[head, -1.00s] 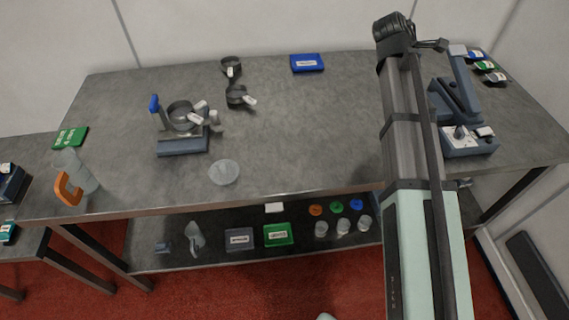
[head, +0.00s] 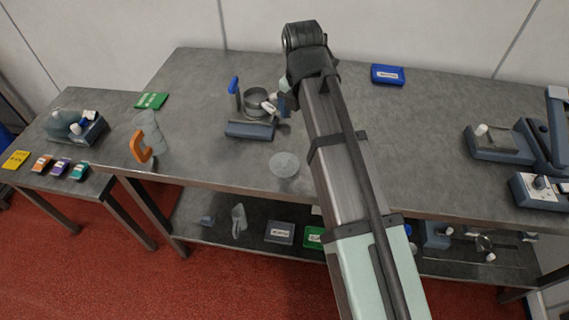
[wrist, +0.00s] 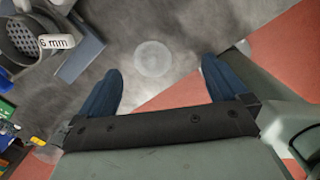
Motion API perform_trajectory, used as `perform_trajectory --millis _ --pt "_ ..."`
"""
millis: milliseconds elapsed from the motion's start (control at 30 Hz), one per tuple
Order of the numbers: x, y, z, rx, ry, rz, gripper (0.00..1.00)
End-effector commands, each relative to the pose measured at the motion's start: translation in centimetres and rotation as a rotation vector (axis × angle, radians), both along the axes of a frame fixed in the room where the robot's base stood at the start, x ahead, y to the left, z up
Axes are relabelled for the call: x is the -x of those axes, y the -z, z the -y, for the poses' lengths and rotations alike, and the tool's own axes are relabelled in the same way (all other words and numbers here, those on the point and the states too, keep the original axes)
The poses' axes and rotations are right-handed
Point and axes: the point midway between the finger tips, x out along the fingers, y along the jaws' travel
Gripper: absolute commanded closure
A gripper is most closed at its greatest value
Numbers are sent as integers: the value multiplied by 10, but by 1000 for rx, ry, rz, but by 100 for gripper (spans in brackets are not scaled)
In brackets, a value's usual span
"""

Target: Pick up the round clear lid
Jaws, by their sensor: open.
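The round clear lid (head: 284,165) lies flat on the grey table near its front edge, just left of my arm in the head view. In the wrist view the lid (wrist: 153,58) is a pale disc beyond my fingertips, roughly between them and apart from both. My gripper (wrist: 160,82) is open and empty, with its two blue fingers spread wide. In the head view my arm hides the gripper's fingers.
A blue-handled stand holding a sieve (head: 256,103) is behind the lid to the left; it also shows in the wrist view (wrist: 30,38). A clear jug with an orange handle (head: 147,140) stands further left. A lower shelf holds boxes (head: 280,232).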

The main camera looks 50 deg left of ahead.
Motion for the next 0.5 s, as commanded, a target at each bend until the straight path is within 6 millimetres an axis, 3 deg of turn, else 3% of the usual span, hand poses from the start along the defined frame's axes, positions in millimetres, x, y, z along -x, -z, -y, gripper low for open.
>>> perform_trajectory --millis 100,200,367,500 --pt "33 1 -5 15 -100 -46 0" --pt "47 2 -6 22 -145 -69 0" --pt "53 12 -7 26 -165 -79 0" --pt "53 32 -6 27 -163 -78 0"
